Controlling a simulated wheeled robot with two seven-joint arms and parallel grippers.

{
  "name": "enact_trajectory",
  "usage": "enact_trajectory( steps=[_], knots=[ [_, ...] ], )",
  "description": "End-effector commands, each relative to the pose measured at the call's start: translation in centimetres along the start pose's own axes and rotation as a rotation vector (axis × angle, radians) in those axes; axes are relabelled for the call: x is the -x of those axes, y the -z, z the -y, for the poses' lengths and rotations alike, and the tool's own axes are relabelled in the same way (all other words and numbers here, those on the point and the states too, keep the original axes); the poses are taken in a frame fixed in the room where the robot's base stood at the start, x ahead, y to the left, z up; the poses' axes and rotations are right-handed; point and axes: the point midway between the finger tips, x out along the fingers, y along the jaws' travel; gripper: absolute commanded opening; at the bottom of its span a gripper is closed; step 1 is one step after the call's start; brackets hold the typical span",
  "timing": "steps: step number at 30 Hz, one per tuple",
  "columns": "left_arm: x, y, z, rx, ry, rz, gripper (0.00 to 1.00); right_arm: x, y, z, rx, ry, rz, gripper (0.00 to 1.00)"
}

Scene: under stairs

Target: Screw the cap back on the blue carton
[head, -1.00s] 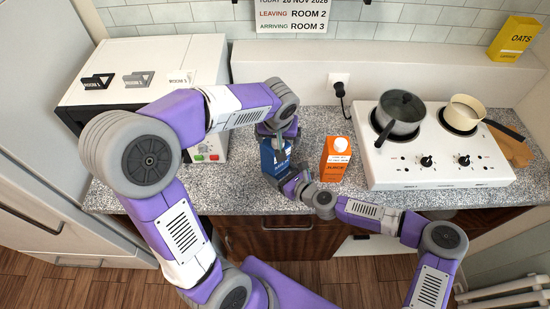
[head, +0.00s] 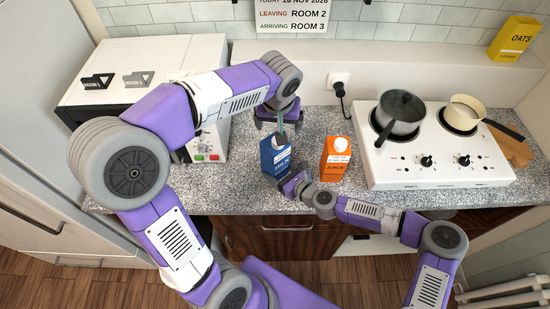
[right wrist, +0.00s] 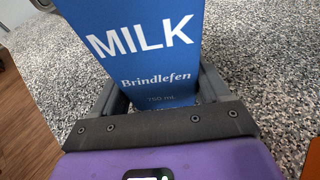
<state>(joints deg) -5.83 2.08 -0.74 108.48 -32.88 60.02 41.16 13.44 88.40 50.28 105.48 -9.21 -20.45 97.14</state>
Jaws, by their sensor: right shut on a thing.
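The blue carton (head: 275,158) stands upright on the speckled counter, left of the orange carton. In the right wrist view its blue face (right wrist: 150,50) reads MILK. My right gripper (head: 288,184) is shut on the lower part of the blue carton, with a finger on each side in the wrist view (right wrist: 165,95). My left gripper (head: 282,122) is just above and behind the carton's top, pointing down. Its fingers are small and partly hidden by its wrist, so I cannot tell whether they are open or hold the cap. I cannot make out a separate cap.
An orange juice carton (head: 335,160) with a white cap stands close on the right. A white hob (head: 440,160) with two pans is farther right. A microwave-like white appliance (head: 150,65) is at the left. Some counter (head: 310,120) behind the cartons is free.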

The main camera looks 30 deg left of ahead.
Motion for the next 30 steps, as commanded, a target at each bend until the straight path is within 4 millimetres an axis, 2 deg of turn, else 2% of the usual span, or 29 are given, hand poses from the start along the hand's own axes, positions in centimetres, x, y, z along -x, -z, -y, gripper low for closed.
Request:
enact_trajectory(
  steps=[5, 6, 9, 10, 17, 20, 23, 30],
  knots=[
    [0.0, 0.0, 0.0, 0.0, 0.0, 0.0, 0.93, 0.0, 0.3, 0.0, -0.002, 0.0, -0.005, 0.03],
    [0.0, 0.0, 0.0, 0.0, 0.0, 0.0, 0.93, 0.0, 0.3, 0.0, -0.002, 0.0, -0.005, 0.82],
    [0.0, 0.0, 0.0, 0.0, 0.0, 0.0, 0.93, 0.0, 0.2, 0.0, -0.001, 0.0, -0.004, 0.97],
    [0.0, 0.0, 0.0, 0.0, 0.0, 0.0, 0.93, 0.0, 0.2, 0.0, -0.001, 0.0, -0.003, 1.0],
    [0.0, 0.0, 0.0, 0.0, 0.0, 0.0, 0.93, 0.1, 0.1, 0.0, -0.001, 0.0, -0.001, 1.0],
    [0.0, 0.0, 0.0, 0.0, 0.0, 0.0, 0.93, 0.8, 0.1, 0.1, -0.001, 0.001, -0.001, 1.0],
    [0.0, 0.0, 0.0, 0.0, 0.0, 0.0, 0.93, 2.2, 0.1, 0.1, -0.002, 0.002, -0.001, 1.0],
    [0.0, 0.0, 0.0, 0.0, 0.0, 0.0, 0.93, 7.4, 0.1, 0.2, -0.002, 0.004, -0.002, 1.0]
  ],
)
